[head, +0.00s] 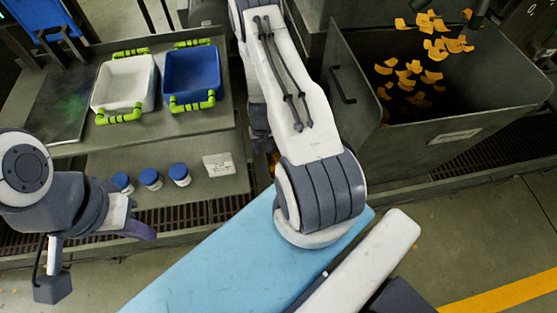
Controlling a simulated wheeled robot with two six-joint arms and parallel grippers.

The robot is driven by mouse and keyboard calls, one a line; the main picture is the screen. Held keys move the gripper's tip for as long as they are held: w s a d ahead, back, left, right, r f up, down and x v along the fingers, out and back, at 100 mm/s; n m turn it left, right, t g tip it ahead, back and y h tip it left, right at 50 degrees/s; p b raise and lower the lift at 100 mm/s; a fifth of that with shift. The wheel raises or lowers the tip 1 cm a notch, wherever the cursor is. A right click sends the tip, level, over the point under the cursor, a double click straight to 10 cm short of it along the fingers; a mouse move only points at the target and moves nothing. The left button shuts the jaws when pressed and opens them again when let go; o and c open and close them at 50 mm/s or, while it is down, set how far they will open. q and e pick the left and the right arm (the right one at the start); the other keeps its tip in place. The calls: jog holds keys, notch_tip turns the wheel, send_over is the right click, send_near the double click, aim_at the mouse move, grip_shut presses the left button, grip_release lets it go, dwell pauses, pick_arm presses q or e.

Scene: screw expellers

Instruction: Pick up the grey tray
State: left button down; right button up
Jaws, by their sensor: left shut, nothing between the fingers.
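The grey tray (124,106) looks pale, nearly white, with lime-green handles at its front and back. It sits upright on the bench at the upper left, beside a blue tray (191,97) with similar handles. My left gripper (143,229) is in front of the bench, below the trays in the picture and apart from them. Its dark fingers are shut and hold nothing. A large white and dark-grey arm link of mine fills the middle of the view.
Several small blue-and-white jars (150,179) and a white card (219,164) are on a lower shelf. A dark panel (60,105) lies left of the trays. A large grey bin (440,125) with orange pieces stands at the right. Floor is clear at the lower left.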

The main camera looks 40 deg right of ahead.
jog(key=f+b, duration=0.4)
jog(key=f, duration=0.1)
jog(key=shift+s+d, duration=0.1)
jog(key=shift+d, duration=0.2)
jog(key=f+b, duration=0.5)
jog(key=b, duration=0.1)
jog(key=shift+s, duration=0.2)
grip_shut()
dwell(0.9)
